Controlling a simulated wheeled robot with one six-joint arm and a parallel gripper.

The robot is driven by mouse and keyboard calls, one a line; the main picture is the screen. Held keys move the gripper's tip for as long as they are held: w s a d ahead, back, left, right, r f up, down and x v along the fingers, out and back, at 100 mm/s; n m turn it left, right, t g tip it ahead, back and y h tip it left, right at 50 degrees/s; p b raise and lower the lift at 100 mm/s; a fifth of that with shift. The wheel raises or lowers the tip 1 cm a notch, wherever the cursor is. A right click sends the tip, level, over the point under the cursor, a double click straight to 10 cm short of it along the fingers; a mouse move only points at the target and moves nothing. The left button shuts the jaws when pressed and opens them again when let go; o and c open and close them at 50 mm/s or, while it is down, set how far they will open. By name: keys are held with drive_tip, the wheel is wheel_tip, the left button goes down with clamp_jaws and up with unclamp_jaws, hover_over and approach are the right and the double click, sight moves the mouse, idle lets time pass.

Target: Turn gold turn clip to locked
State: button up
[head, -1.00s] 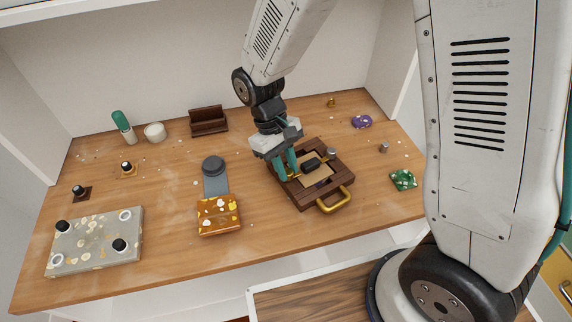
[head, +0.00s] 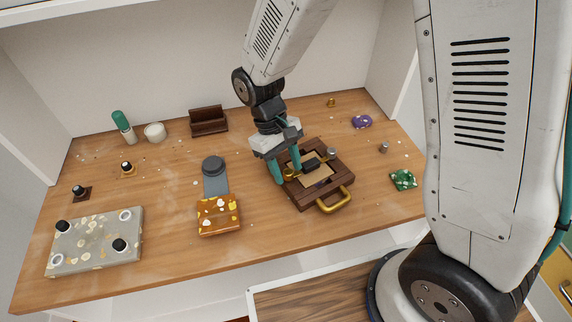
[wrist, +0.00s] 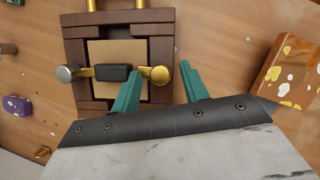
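The gold turn clip (head: 289,174) sits on the left side of the dark wooden frame (head: 303,204). In the wrist view, the gold clip (wrist: 160,75) has a round knob, with a brass strip running from it to a black block (wrist: 115,73). My gripper (head: 287,177) is open and points down at the clip. In the wrist view, the green fingers of my gripper (wrist: 160,65) stand on either side of the knob, with a visible gap to each. I cannot tell their exact height against it.
A silver knob (wrist: 67,74) is at the frame's opposite side. A gold handle (head: 335,201) is on its front edge. An amber block (head: 218,215) and a grey piece (head: 214,180) lie to the left. A green block (head: 403,180) lies right.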

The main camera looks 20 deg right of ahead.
drive_tip(key=v, duration=0.7)
drive_tip(key=shift+r, duration=0.35)
drive_tip(key=shift+w, duration=0.1)
drive_tip(key=s+f+m+y, duration=0.1)
drive_tip(key=f+m, duration=0.1)
drive_tip(key=s+d+f+m+y, duration=0.1)
drive_tip(key=f+m, duration=0.1)
drive_tip(key=f, duration=0.1)
drive_tip(key=f+m, duration=0.2)
drive_tip(key=m, duration=0.1)
drive_tip(key=shift+s+d+f+g+y, duration=0.2)
drive_tip(key=shift+s+d+g+y, duration=0.1)
drive_tip(key=shift+s+d+y, duration=0.1)
